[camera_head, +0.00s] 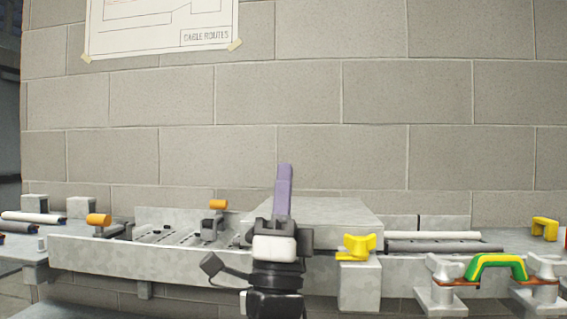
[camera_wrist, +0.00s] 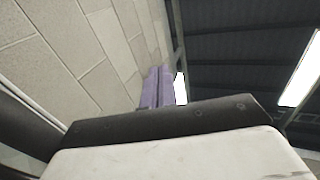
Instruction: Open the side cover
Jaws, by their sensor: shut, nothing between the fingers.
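My gripper (camera_head: 285,168) points up in front of the block wall, with its purple fingers together and nothing between them. The fingers also show in the wrist view (camera_wrist: 156,88), against the wall and the dark ceiling. Behind my wrist in the head view is a pale grey flat-topped housing (camera_head: 335,212), which looks closed. My arm hides part of its front. I cannot tell which panel is the side cover. A yellow knob (camera_head: 359,246) stands on a grey block just right of my wrist, apart from my gripper.
An open grey tray (camera_head: 150,262) with two orange-topped levers (camera_head: 99,220) lies at left. A green and yellow handle (camera_head: 497,264) spans two grey posts at front right. Dark and pale rods (camera_head: 440,246) lie behind it. The wall (camera_head: 320,95) backs everything; the air above is free.

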